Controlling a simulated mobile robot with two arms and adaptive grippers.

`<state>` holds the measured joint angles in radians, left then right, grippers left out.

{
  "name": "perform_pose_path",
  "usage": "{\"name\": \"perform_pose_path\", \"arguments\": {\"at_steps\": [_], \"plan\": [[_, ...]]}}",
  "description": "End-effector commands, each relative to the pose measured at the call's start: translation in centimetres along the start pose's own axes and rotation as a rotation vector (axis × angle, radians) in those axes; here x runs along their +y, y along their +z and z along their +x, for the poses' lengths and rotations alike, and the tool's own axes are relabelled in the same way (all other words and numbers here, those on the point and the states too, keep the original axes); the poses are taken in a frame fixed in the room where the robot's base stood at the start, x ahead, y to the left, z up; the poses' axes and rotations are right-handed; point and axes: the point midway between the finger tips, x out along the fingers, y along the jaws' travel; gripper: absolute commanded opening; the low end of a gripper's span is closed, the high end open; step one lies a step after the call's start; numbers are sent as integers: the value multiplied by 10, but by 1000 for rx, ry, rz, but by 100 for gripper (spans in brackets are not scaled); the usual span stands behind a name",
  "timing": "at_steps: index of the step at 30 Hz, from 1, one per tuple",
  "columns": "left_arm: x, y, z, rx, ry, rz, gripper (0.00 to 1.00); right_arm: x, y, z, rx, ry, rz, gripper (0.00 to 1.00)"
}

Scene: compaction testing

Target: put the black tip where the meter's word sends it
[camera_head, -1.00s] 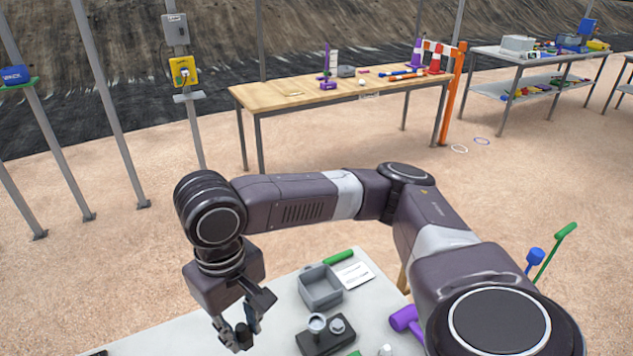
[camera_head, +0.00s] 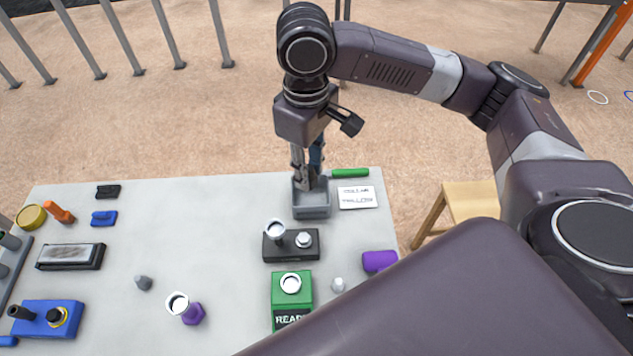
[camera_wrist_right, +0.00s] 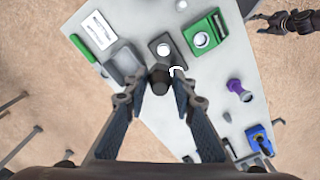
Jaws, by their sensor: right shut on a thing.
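My right gripper (camera_head: 312,183) points down over the small grey tray (camera_head: 311,212) at the table's back edge. In the right wrist view its fingers (camera_wrist_right: 160,88) are shut on a dark, stubby piece, the black tip (camera_wrist_right: 160,76). In that view the grey tray (camera_wrist_right: 124,64) lies just beyond the tip; I cannot tell whether they touch. The fingers mostly hide the tip in the head view. A green box (camera_head: 291,317) with a white round top shows letters like "READ", partly cut off. My left gripper (camera_wrist_right: 290,22) shows only small in the wrist view.
A black block (camera_head: 291,244) with a round-topped post and a grey knob stands in front of the tray. A white card (camera_head: 357,197) and a green cylinder (camera_head: 350,173) lie right of it. A grey tip (camera_head: 143,283) and a pale tip (camera_head: 338,285) stand apart.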

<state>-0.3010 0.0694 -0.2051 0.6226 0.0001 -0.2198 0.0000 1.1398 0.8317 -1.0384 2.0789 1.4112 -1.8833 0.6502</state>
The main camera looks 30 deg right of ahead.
Motion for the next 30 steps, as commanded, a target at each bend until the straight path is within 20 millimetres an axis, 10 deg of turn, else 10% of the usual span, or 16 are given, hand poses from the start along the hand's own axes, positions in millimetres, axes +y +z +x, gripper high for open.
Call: {"name": "perform_pose_path", "arguments": {"at_steps": [30], "plan": [[-5, 4, 36, -2, -6, 1, 57, 91, -67, 67, 0, -2, -1369, 0]]}}
